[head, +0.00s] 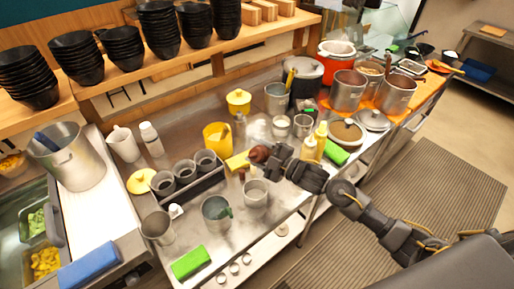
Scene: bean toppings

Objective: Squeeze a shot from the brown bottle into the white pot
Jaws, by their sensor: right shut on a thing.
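My right gripper (268,157) comes in from the right and is shut on the brown bottle (258,154). It holds the bottle above the middle of the steel counter. The bottle looks tilted, and the gripper hides part of it; I cannot tell where its nozzle points. A pale, whitish pot (255,193) stands on the counter just below the gripper in the picture, apart from the bottle. Another light pot (281,126) stands farther back. My left gripper is not in view.
Yellow bottles (320,135) stand right of the gripper. A yellow pot (217,136) and a rack of grey cups (187,182) are to the left. A steel pot (216,209) with a green handle stands in front. Stacked black bowls (122,47) line the shelf.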

